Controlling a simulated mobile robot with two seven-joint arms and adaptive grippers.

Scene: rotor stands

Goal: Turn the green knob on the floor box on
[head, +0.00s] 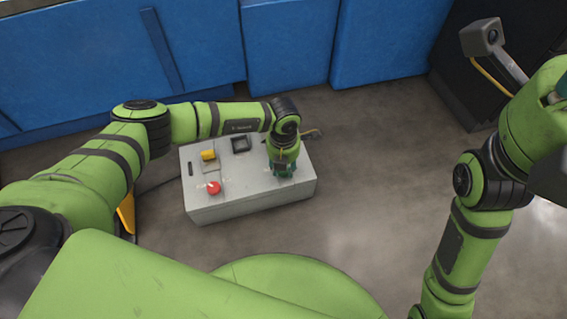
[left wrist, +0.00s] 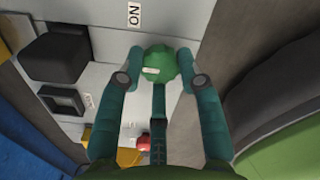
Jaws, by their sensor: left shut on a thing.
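The grey floor box (head: 235,206) stands on the floor in the middle of the head view. My left gripper (head: 284,169) is over its right end, pointing down. In the left wrist view the green knob (left wrist: 160,63) sits between the teal fingers of this gripper (left wrist: 159,68), which are shut on it from both sides. A short white mark shows on the knob's left part. An "ON" label (left wrist: 134,14) is on the box above the knob in that view. In the head view the gripper hides the knob. My right gripper's fingers are out of view.
The box also bears a red button (head: 214,187), a yellow control (head: 208,155) and a black square part (head: 240,144). Blue padded panels (head: 290,45) stand behind it. The floor (head: 370,160) to its right is clear.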

